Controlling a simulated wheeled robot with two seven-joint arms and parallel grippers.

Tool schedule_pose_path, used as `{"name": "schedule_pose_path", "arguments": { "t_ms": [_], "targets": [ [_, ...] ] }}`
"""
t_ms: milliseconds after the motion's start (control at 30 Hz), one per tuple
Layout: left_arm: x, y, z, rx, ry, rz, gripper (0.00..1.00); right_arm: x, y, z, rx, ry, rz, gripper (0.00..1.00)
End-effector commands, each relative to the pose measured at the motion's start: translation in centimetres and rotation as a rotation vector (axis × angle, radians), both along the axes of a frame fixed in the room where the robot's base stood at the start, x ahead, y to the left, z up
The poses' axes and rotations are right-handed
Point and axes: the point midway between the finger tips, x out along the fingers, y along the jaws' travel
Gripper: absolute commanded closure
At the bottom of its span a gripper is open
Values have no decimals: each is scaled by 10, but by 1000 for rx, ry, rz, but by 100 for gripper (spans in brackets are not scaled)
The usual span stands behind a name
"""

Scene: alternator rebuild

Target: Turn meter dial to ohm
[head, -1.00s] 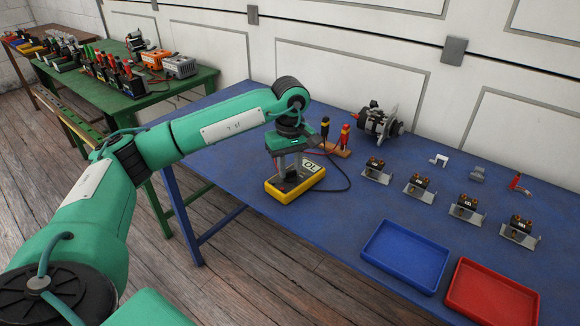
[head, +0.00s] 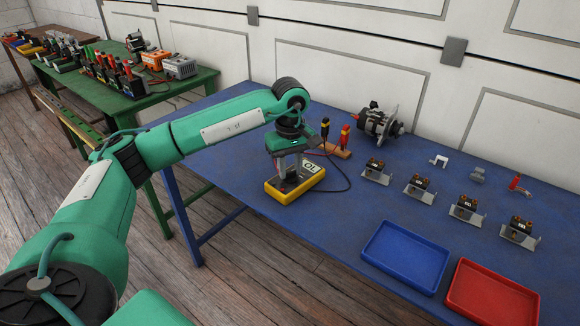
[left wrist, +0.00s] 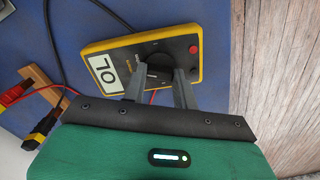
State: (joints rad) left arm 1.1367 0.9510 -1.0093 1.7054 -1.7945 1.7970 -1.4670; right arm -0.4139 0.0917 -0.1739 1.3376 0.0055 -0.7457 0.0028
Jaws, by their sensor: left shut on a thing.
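The yellow-edged meter (head: 283,194) lies flat on the blue table near its left front edge, and its display (head: 310,167) reads OL. My left gripper (head: 289,180) points down over it. In the left wrist view the meter (left wrist: 117,47) shows its display (left wrist: 103,72) and a round black dial (left wrist: 159,66). The fingers of my left gripper (left wrist: 160,78) are at the dial and shut on it, partly covering it. The dial's pointer setting cannot be read. My right gripper is in neither view.
Red and black probes (head: 345,135) stand in a wooden holder (head: 335,151) behind the meter, with leads curving to it. An alternator (head: 378,124), several brackets with small parts, a blue tray (head: 366,255) and a red tray (head: 452,297) stand farther right.

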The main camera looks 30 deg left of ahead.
Motion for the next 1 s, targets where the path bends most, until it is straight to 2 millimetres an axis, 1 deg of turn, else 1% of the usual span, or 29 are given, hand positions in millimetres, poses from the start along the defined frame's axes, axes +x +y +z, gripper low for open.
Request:
{"name": "schedule_pose_path", "arguments": {
  "t_ms": [133,167,200,267,533,667,767,867,1000],
  "targets": [
    [0,0,1,-1,-1,0,94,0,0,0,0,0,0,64],
    [0,0,1,-1,-1,0,69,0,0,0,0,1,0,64],
    [0,0,1,-1,-1,0,61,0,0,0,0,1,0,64],
    [0,0,1,-1,-1,0,50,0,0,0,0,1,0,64],
    [0,0,0,0,0,0,49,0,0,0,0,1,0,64],
    [1,0,7,0,-2,0,49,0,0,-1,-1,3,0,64],
    [1,0,22,-1,-4,0,49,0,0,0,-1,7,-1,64],
    [1,0,44,0,-6,-1,49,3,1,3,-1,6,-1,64],
    [1,-1,79,-1,-7,-1,49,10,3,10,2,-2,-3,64]
  ]
}}
